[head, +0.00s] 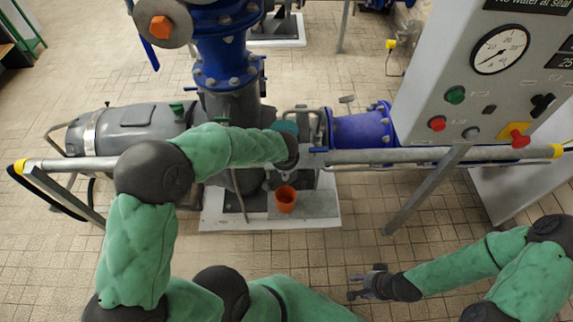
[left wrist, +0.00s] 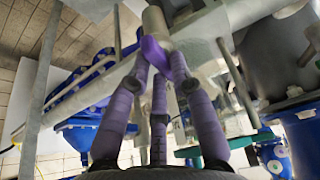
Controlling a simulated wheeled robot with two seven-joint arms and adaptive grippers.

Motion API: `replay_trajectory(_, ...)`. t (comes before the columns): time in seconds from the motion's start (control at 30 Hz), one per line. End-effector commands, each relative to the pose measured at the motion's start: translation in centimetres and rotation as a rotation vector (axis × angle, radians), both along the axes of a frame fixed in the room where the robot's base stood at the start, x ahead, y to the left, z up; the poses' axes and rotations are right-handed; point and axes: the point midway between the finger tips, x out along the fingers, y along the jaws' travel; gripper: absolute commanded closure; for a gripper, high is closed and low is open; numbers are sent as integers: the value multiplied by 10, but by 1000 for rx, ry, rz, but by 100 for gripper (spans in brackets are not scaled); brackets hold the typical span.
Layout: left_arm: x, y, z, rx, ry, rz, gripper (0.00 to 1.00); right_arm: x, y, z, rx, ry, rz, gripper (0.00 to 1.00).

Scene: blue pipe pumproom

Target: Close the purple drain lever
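The purple drain lever (left wrist: 154,52) shows in the left wrist view, below a pale pipe fitting, between the tips of my left gripper (left wrist: 159,72). The gripper's fingers lean in towards the lever, and their tips overlap it in the picture. I cannot tell whether they press on it. In the head view my left arm reaches over the drain pipework, and its wrist hides the lever and the left fingers. My right gripper (head: 366,284) is empty above the tiled floor at the lower right, its fingers apart.
An orange cup (head: 286,198) stands on the plinth below my left wrist. A grey rail (head: 400,156) with yellow ends crosses in front of the pump (head: 133,128) and blue pipe (head: 361,128). A control panel (head: 470,95) with a gauge stands at right. Tiled floor lies open around my right gripper.

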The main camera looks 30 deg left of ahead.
Motion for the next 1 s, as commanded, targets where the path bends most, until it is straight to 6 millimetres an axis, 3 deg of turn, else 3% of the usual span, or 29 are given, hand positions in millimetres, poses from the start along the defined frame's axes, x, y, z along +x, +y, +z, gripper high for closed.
replay_trajectory(0.57,-1,1,1,-1,3,-87,100,0,0,6,0,0,0,60)
replay_trajectory(1.0,-3,2,4,-3,4,-421,100,0,0,47,0,0,0,60)
